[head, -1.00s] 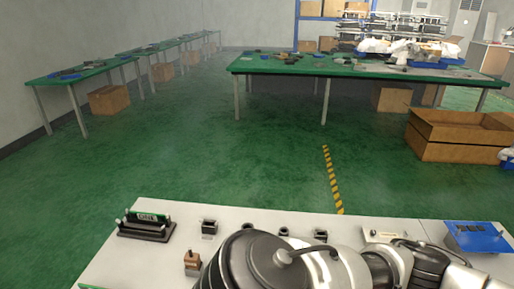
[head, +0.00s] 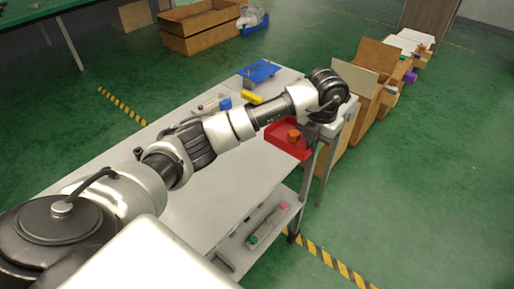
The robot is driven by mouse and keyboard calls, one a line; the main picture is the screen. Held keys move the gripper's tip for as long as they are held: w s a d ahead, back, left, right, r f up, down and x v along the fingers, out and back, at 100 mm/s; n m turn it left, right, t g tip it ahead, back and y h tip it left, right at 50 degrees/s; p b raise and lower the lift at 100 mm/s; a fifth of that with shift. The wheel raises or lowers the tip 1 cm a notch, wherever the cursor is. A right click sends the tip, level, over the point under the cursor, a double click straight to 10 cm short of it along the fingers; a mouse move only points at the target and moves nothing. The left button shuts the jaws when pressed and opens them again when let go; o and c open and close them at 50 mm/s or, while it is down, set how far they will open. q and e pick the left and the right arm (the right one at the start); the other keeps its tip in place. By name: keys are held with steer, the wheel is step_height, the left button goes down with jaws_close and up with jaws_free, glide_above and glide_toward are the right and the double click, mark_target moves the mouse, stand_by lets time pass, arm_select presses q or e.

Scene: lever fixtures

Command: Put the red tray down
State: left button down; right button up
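The red tray (head: 285,145) shows in the head view at the far right end of the white table (head: 225,190), under and beside my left forearm. An orange piece (head: 293,136) sits in it. My arm covers part of the tray, and I cannot tell whether it rests on the table or is held. My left gripper (head: 328,112) is at the end of the arm, just right of the tray; its fingers are hidden by the dark wrist, so its opening does not show. My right gripper is out of view.
A lower shelf (head: 262,232) holds small parts. Cardboard boxes (head: 375,75) stand beyond the right end. The near tabletop is clear.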

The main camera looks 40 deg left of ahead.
arm_select(q)
steer(key=p, duration=0.2)
glide_above(271, 175)
step_height(271, 175, down, 6)
steer(key=shift+r, duration=0.1)
step_height(271, 175, down, 4)
steer(key=shift+d+r+p, duration=0.1)
steer(key=shift+p, duration=0.45)
steer(key=shift+f, duration=0.3)
steer(key=c, duration=1.7)
jaws_free()
steer(key=o, duration=0.4)
steer(key=shift+c, duration=0.2)
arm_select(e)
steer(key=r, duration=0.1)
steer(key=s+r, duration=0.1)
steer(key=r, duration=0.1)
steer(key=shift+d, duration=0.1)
arm_select(q)
steer(key=shift+r, duration=0.1)
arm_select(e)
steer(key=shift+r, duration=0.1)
arm_select(q)
steer(key=shift+r, duration=0.2)
step_height(271, 175, up, 12)
steer(key=b, duration=0.2)
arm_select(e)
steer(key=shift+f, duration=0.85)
